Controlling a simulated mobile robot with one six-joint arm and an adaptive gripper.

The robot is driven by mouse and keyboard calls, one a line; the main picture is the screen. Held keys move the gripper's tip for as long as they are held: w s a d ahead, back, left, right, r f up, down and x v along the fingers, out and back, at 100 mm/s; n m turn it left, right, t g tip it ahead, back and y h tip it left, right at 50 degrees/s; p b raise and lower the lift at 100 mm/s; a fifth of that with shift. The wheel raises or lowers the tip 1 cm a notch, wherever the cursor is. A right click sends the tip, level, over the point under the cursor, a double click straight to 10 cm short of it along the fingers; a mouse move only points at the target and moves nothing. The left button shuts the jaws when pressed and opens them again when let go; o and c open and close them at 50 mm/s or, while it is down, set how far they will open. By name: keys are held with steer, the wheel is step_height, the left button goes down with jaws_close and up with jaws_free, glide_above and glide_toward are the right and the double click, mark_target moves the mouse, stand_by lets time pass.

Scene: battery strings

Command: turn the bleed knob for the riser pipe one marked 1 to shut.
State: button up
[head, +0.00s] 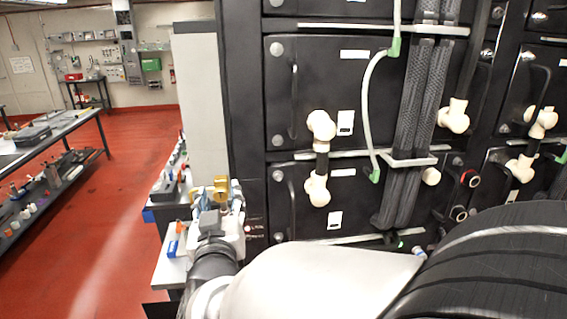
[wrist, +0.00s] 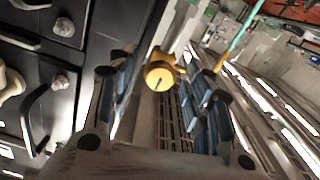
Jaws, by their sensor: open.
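A round yellow knob (wrist: 160,74) with a dark line on its face shows in the wrist view, on a pale stem or pipe. No number 1 is readable. My gripper (wrist: 158,88) is open, with its blue-padded fingers to the left and right of the knob. The knob appears in the gap near the fingertips; I cannot tell whether they touch it. In the head view my gripper (head: 218,203) is at the lower middle, beside the rack. Yellow brass-coloured parts (head: 220,187) show just above it, partly hidden by the fingers.
A black battery rack (head: 310,95) with handles, pale fittings and hoses stands close on the right. A tall grey panel (head: 198,95) is behind my gripper. A bench with small items (head: 170,190) is at its left.

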steer(key=shift+w, duration=0.1)
steer(key=shift+r, duration=0.1)
steer(key=shift+c, duration=0.5)
steer(key=c, duration=1)
